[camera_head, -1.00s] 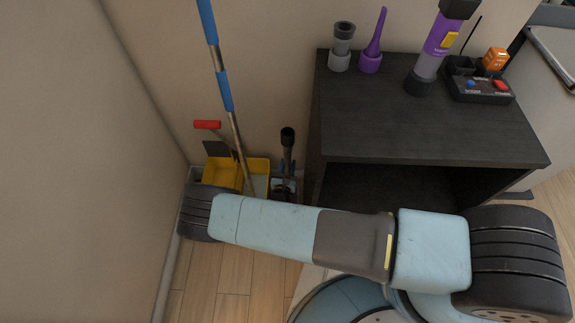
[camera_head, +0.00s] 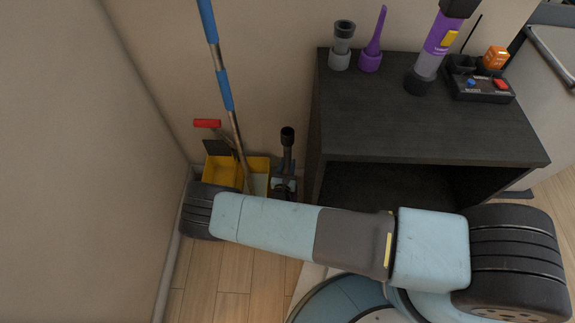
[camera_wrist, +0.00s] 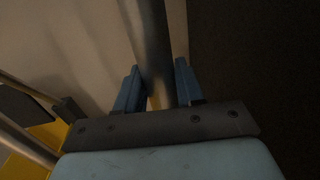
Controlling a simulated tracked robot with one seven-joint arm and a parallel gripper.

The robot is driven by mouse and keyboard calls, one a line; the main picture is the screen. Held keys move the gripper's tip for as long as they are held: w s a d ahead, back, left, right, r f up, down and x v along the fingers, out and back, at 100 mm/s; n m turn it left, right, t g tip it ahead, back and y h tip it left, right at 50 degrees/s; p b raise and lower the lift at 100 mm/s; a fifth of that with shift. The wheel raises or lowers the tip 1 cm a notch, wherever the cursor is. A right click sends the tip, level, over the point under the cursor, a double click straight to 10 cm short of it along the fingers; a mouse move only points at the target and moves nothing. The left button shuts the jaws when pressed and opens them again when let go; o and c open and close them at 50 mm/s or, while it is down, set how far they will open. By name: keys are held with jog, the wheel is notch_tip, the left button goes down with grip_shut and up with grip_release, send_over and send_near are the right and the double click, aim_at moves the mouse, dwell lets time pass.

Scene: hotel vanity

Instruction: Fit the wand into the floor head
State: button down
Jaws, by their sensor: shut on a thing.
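In the wrist view, my gripper (camera_wrist: 157,68) is shut on a grey metallic tube, the wand (camera_wrist: 150,35), which passes between its two blue fingers. The wand's ends are not clear in this dark view. I cannot tell how far the wand is from the floor head's neck.
A yellow mop bucket (camera_head: 222,170) with a blue-and-metal pole (camera_head: 222,90) and a red-handled wringer (camera_head: 207,124) is left of the floor head. The dark cabinet (camera_head: 420,120) is close on the right, with nozzles and a purple handheld vacuum (camera_head: 437,45) on top.

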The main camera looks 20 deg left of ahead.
jog(key=shift+f, duration=0.2)
jog(key=c, duration=0.6)
grip_release()
jog(key=shift+s, duration=0.15)
jog(key=s, duration=0.4)
jog(key=s+d, duration=0.1)
jog(key=s, duration=0.4)
jog(key=s+d, duration=0.1)
jog(key=s, duration=0.3)
jog(key=shift+s+d, duration=0.15)
jog(key=shift+d, duration=0.1)
jog(key=shift+s, duration=0.1)
